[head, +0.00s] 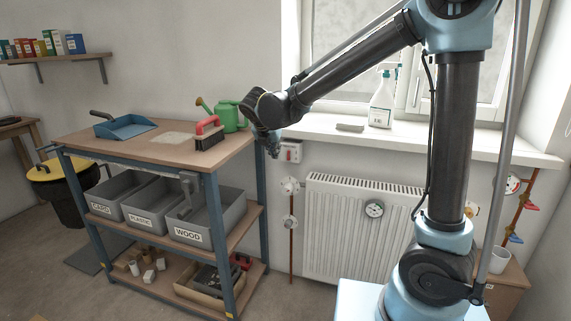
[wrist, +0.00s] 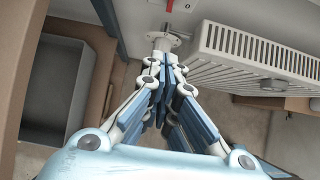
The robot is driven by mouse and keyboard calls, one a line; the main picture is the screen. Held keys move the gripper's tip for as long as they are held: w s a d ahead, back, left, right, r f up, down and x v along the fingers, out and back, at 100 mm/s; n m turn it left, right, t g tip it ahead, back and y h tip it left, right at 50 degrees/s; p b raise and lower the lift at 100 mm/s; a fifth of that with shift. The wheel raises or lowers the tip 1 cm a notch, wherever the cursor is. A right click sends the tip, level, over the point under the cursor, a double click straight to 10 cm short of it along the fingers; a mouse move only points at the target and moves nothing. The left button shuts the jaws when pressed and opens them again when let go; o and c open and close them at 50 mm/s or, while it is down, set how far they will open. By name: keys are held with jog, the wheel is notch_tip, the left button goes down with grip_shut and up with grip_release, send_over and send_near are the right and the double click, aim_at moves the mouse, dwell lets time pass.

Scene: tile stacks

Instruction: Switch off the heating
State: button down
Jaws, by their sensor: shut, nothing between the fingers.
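A white panel radiator (head: 335,240) hangs below the window, with a round dial (head: 374,209) on its front. My gripper (head: 273,150) is left of the box, by the shelf's right end. In the wrist view my gripper (wrist: 165,62) is shut and empty, its tips overlapping a white fitting (wrist: 165,38); contact is unclear. The radiator (wrist: 245,50) is right.
A workbench (head: 140,146) at left carries a blue dustpan (head: 124,127), a red-handled brush (head: 208,133) and a green watering can (head: 229,116). Grey bins (head: 205,215) stand on its shelf. The windowsill (head: 430,142) holds a spray bottle (head: 381,103). Floor shows between bench and radiator.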

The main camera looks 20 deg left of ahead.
aim_at(289, 155)
jog(key=w+r+x, duration=0.1)
jog(key=w+x, duration=0.1)
jog(key=x, duration=1)
jog(key=shift+w+d, duration=0.15)
jog(key=shift+w, duration=0.25)
